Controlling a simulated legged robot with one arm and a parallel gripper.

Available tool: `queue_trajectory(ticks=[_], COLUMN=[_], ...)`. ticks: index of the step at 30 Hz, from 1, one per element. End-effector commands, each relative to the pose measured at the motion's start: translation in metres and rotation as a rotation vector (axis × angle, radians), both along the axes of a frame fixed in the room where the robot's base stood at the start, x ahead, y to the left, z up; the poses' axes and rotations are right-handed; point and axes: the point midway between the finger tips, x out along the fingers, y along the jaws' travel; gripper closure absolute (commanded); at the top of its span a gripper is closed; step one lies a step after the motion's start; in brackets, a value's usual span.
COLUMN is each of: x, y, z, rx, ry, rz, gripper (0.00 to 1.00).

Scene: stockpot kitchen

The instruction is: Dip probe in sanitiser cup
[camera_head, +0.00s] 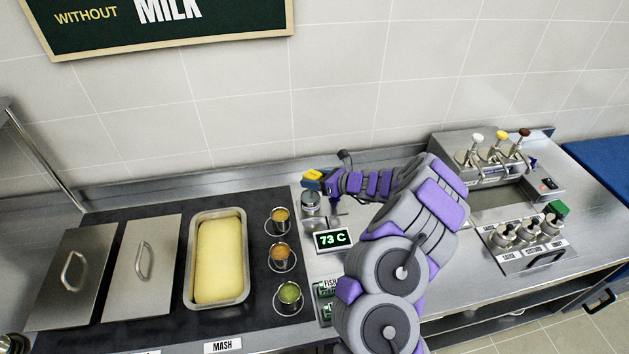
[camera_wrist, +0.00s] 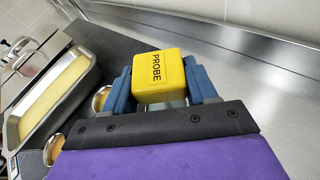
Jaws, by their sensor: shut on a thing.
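My gripper (camera_head: 318,180) is shut on the yellow probe handle (camera_head: 311,175) over the back of the counter. In the wrist view, the blue fingers of my gripper (camera_wrist: 160,85) clasp the yellow block of the probe (camera_wrist: 157,77), marked PROBE, from both sides. A small metal cup (camera_head: 311,204), which may be the sanitiser cup, stands on the counter just below the probe in the head view. I see no readable label on it. The probe's stem and tip are hidden, so I cannot tell whether the tip is inside the cup.
A display reading 73 C (camera_head: 332,240) stands in front of the cup. Three small pots, one of them green (camera_head: 290,293), sit to the left beside a tray of mash (camera_head: 219,262). A pump dispenser (camera_head: 490,158) stands at the right. The tiled wall is close behind.

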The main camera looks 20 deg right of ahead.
Motion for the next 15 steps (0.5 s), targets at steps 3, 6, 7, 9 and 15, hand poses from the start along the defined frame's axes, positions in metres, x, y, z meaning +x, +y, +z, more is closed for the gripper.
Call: queue_trajectory(ticks=[3, 6, 7, 9, 15], x=[0.000, 0.000, 0.000, 0.000, 0.000], y=[0.000, 0.000, 0.000, 0.000, 0.000], z=[0.011, 0.018, 0.020, 0.025, 0.040], rx=[-0.001, -0.001, -0.001, -0.001, 0.001], ry=[-0.001, -0.001, -0.001, -0.001, 0.001], rz=[0.000, 0.000, 0.000, 0.000, 0.000], gripper=[0.79, 0.79, 0.79, 0.79, 0.79])
